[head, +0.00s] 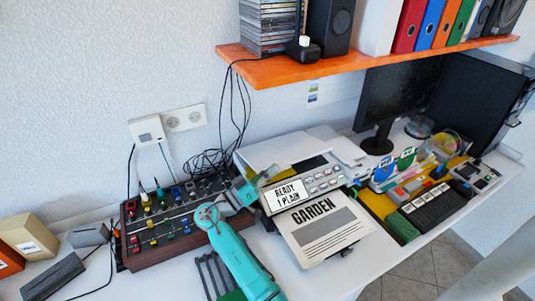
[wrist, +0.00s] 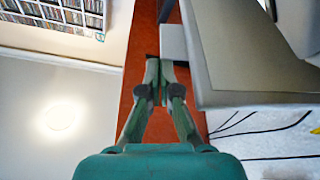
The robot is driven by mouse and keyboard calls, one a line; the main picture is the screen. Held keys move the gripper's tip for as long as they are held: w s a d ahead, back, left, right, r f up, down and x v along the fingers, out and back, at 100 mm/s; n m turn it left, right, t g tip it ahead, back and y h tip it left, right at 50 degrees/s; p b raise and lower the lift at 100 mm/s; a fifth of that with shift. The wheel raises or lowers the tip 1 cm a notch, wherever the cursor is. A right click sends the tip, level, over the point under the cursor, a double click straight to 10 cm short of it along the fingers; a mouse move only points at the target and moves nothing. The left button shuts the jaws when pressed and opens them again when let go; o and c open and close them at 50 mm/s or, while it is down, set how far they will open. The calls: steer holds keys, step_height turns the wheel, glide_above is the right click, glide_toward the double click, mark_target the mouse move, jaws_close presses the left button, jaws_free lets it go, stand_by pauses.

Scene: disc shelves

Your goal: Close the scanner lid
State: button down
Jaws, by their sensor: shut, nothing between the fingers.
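The scanner is a white machine with a button panel (head: 322,180) and a sign reading "READY 1 PLAIN" (head: 286,192). A pale flat panel at its top, which looks like the lid (head: 272,150), lies behind the buttons; its exact angle is hard to tell. A printed "GARDEN" sheet (head: 318,222) lies at the front. My gripper (head: 250,190) is at the scanner's left front corner. In the wrist view my gripper (wrist: 160,68) is shut and empty, its tips close to a small pale block beside a large grey panel (wrist: 255,50). Contact cannot be told.
A mixing console (head: 160,225) with coloured knobs stands left of the scanner, close to my arm. An orange shelf (head: 285,70) with speaker and binders hangs above. Loose black cables (head: 205,162) lie behind. A keyboard (head: 432,207) and monitor are at the right.

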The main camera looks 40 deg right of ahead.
steer(key=shift+s+a+f, duration=0.1)
steer(key=shift+s+f, duration=0.15)
steer(key=shift+f, duration=0.75)
steer(key=shift+s+a+f, duration=0.1)
steer(key=shift+s+f, duration=0.1)
steer(key=shift+f, duration=0.75)
steer(key=v, duration=1.2)
